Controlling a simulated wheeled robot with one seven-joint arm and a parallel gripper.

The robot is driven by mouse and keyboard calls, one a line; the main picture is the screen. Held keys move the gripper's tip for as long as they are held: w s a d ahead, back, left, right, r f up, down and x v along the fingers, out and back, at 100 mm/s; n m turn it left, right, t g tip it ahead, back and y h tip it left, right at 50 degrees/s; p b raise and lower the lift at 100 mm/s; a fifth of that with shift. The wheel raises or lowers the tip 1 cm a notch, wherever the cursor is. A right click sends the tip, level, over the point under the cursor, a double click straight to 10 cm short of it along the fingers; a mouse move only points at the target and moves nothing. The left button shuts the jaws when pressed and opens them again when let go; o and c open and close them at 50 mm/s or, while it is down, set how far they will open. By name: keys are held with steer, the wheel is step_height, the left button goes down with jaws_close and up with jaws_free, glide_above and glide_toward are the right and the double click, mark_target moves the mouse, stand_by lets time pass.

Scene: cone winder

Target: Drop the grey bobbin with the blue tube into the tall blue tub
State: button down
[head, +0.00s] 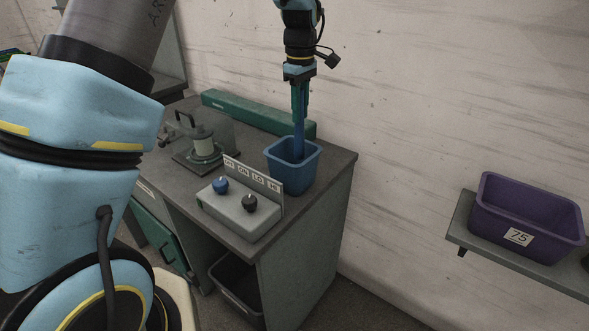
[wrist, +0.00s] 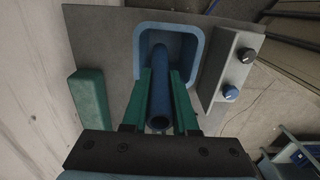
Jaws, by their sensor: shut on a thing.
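The tall blue tub (head: 293,181) stands on the right end of the grey bench in the head view; its rim also shows in the wrist view (wrist: 201,60). My gripper (head: 299,108) is above the tub, pointing down. Its green fingers are shut on the blue tube (head: 299,142) of the bobbin. The tube also shows between the fingers in the wrist view (wrist: 160,97). It hangs roughly upright, its lower part inside the tub's opening. The bobbin's grey part cannot be made out. I cannot tell whether the bobbin touches the tub's floor.
A control box with two knobs (head: 240,209) stands just in front of the tub. A green bar (head: 250,112) lies along the bench's back. A purple bin (head: 525,215) sits on a wall shelf at right.

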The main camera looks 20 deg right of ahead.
steer(key=shift+f+b, duration=2.3)
steer(key=shift+f, duration=0.7)
steer(key=c, duration=0.6)
jaws_free()
steer(key=shift+r, duration=0.15)
step_height(320, 180, up, 11)
steer(key=shift+f+b, duration=0.2)
steer(key=shift+b, duration=0.7)
steer(key=shift+a, duration=0.1)
